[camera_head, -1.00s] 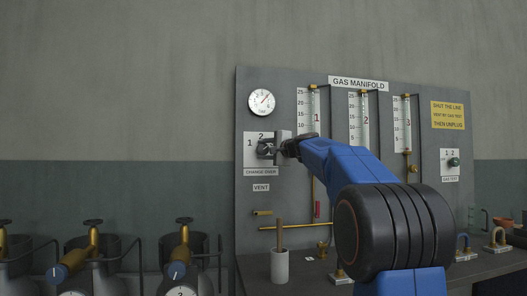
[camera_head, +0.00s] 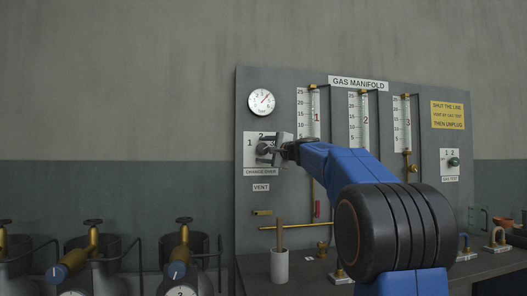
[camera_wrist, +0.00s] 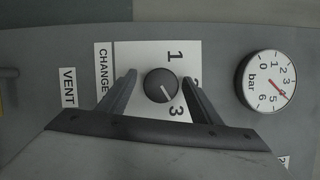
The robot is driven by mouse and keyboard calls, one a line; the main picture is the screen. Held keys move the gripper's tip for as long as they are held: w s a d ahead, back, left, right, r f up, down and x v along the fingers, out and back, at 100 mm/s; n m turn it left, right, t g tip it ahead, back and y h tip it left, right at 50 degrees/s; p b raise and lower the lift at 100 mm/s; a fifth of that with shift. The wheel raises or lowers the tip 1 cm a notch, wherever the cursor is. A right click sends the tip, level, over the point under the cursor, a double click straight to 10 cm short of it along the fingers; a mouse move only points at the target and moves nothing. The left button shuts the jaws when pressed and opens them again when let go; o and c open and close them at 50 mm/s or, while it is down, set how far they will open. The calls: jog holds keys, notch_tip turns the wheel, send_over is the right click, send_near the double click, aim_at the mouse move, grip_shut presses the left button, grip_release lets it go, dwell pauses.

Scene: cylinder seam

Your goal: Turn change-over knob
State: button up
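The change-over knob (camera_wrist: 161,85) is a dark round knob on a white plate (camera_head: 248,160) marked 1, 2 and 3, at the left of the gas manifold panel. In the wrist view its pale pointer line slants down and right, towards the 3. My gripper (camera_wrist: 160,85) is open, with one finger to each side of the knob and a visible gap on both sides. The right finger partly covers the 2. In the head view my gripper (camera_head: 267,151) is in front of the plate and hides part of it; the depth left to the knob is unclear.
A round pressure gauge (camera_head: 262,102) is above the plate, and a VENT label (camera_head: 261,187) below. A white cup (camera_head: 279,265) with a brown stick stands on the bench beneath. Gas cylinders (camera_head: 180,250) stand at lower left. Flow tubes (camera_head: 308,120) are to the right.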

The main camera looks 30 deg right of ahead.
jog(key=shift+s, duration=0.1)
jog(key=s+d+f, duration=0.1)
jog(key=s, duration=1.6)
jog(key=shift+d, duration=0.4)
jog(key=s+a+f+n+g+y, duration=0.1)
jog(key=s+a+f+n+g, duration=0.5)
jog(key=a+f, duration=0.7)
jog(key=s+a+f+n+g+y, duration=0.15)
jog(key=s+a+f+n, duration=0.25)
jog(key=s+a+f, duration=0.8)
jog(key=s+f+n+g+h, duration=0.1)
jog(key=s+f+n+g, duration=0.1)
jog(key=s+f, duration=0.4)
jog(key=s+f+n+g+h, duration=0.2)
jog(key=s+f, duration=0.4)
jog(key=f, duration=0.6)
jog(key=s+f+n+g+h, duration=0.1)
jog(key=s+f+n, duration=0.3)
jog(key=f, duration=0.5)
jog(key=shift+s+d+f+n+g, duration=0.35)
jog(key=shift+s+g, duration=0.2)
jog(key=shift+s, duration=0.35)
jog(key=shift+h, duration=0.25)
jog(key=shift+c, duration=0.2)
